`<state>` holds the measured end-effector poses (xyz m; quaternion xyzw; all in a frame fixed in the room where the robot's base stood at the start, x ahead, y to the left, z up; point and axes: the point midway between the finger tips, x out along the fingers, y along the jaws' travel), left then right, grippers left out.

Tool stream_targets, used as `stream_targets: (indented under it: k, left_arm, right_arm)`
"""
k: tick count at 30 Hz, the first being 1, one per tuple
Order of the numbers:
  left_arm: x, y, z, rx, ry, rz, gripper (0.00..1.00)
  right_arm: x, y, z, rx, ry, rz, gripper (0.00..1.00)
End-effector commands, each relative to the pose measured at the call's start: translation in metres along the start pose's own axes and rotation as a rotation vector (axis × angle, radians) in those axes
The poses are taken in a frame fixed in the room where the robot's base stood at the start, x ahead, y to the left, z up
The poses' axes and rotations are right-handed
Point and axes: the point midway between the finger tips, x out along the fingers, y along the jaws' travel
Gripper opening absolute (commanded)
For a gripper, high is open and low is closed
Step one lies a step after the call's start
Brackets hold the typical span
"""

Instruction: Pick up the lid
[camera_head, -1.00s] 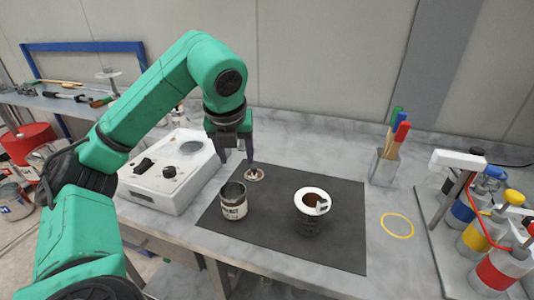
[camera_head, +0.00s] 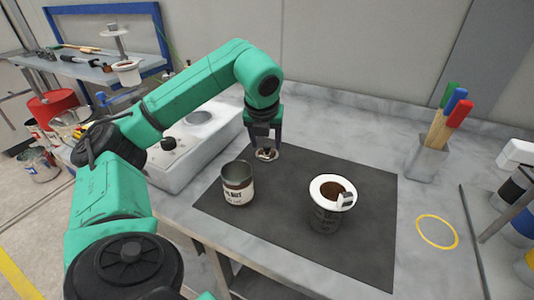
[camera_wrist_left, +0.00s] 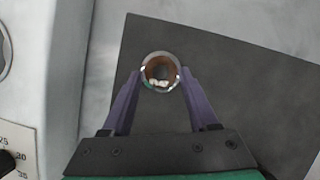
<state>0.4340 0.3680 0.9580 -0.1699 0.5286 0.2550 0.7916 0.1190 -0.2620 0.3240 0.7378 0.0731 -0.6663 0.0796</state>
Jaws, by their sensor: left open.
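The lid (camera_head: 267,154), a small round disc with a pale rim and brownish middle, lies on the dark mat (camera_head: 330,255) near its back left edge. My left gripper (camera_head: 265,147) is open, pointing down over the lid. In the left wrist view the lid (camera_wrist_left: 160,72) sits between the tips of the two purple fingers (camera_wrist_left: 162,76), with no clear contact on either side. An open can with a white label (camera_head: 238,186) stands on the mat in front of the lid. My right gripper is not in view.
A dark cup with a white ring top (camera_head: 331,190) stands on the mat to the right. A white device with knobs (camera_head: 180,165) is close on the left. A holder with colored-handled brushes (camera_head: 427,160) and a yellow ring (camera_head: 437,231) are further right.

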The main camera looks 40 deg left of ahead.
Motion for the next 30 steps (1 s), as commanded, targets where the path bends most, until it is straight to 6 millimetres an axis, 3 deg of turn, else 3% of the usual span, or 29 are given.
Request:
stream_targets:
  k: [3,8,9,13,14,25,30]
  left_arm:
    - [0.014,0.000,0.000,0.000,0.000,0.000,0.60]
    - [0.015,0.000,0.000,0.000,-0.001,-0.001,0.60]
    - [0.014,0.000,0.000,0.001,-0.001,-0.001,0.56]
    - [0.014,0.000,0.000,0.001,-0.001,-0.001,0.06]
    - [0.014,0.000,0.000,0.001,-0.001,-0.001,0.00]
    - [0.011,-0.001,0.002,0.001,-0.001,-0.002,0.00]
    - [-0.010,-0.002,0.010,0.001,-0.003,-0.005,0.00]
  right_arm:
    - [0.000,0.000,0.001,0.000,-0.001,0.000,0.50]
    - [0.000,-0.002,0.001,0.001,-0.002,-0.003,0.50]
    - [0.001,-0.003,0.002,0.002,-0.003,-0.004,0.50]
    - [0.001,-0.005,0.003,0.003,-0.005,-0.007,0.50]
    - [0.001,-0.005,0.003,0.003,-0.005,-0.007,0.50]
    - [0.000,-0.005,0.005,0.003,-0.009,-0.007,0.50]
    - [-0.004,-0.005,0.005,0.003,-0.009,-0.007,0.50]
